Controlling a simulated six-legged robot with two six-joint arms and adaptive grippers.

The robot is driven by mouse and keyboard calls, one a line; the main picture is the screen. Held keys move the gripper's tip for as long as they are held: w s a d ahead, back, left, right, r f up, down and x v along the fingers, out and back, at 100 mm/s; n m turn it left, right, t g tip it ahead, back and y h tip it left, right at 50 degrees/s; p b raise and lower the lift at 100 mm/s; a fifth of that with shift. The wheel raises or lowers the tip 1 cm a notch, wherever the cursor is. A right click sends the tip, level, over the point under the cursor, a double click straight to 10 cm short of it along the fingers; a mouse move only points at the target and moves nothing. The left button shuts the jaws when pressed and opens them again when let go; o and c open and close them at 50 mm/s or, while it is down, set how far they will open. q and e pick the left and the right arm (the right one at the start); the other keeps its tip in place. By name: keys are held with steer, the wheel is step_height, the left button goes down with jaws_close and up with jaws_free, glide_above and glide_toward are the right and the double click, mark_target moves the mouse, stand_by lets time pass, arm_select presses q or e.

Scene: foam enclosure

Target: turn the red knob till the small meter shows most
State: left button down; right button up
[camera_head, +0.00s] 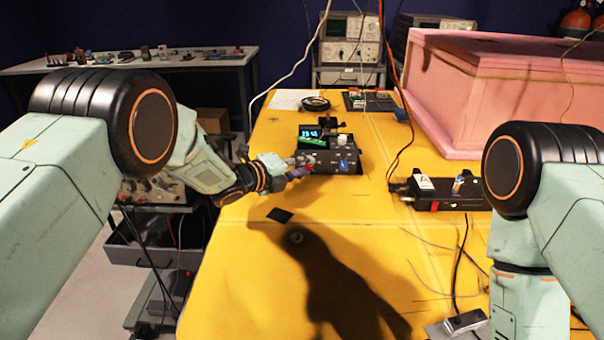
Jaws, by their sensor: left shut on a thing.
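A small black box (350,160) stands on the yellow table, with a lit meter (312,132) at its upper left showing cyan digits too small to read surely. A blue knob (343,165) is on its front face. My left gripper (306,162) reaches in from the left and is shut at the left part of the box's front, its fingertips against it.
A second black box (450,192) with a label and a knob lies on the yellow table (350,205) to the right. A pink foam block (470,90) stands behind it. Loose cables cross the table's right side.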

arm_select(q)
steer(key=b, duration=0.1)
steer(key=n+h+b, duration=0.1)
steer(key=b, duration=0.1)
steer(key=shift+a+f+n+t+h, duration=0.1)
steer(key=shift+f+n+t+h, duration=0.2)
steer(key=shift+f+t, duration=0.1)
steer(key=shift+r+t+h+b, duration=0.15)
steer(key=shift+t+h+b, duration=0.15)
steer(key=shift+b, duration=0.1)
steer(key=c, duration=1.2)
jaws_free()
steer(key=shift+o, duration=0.2)
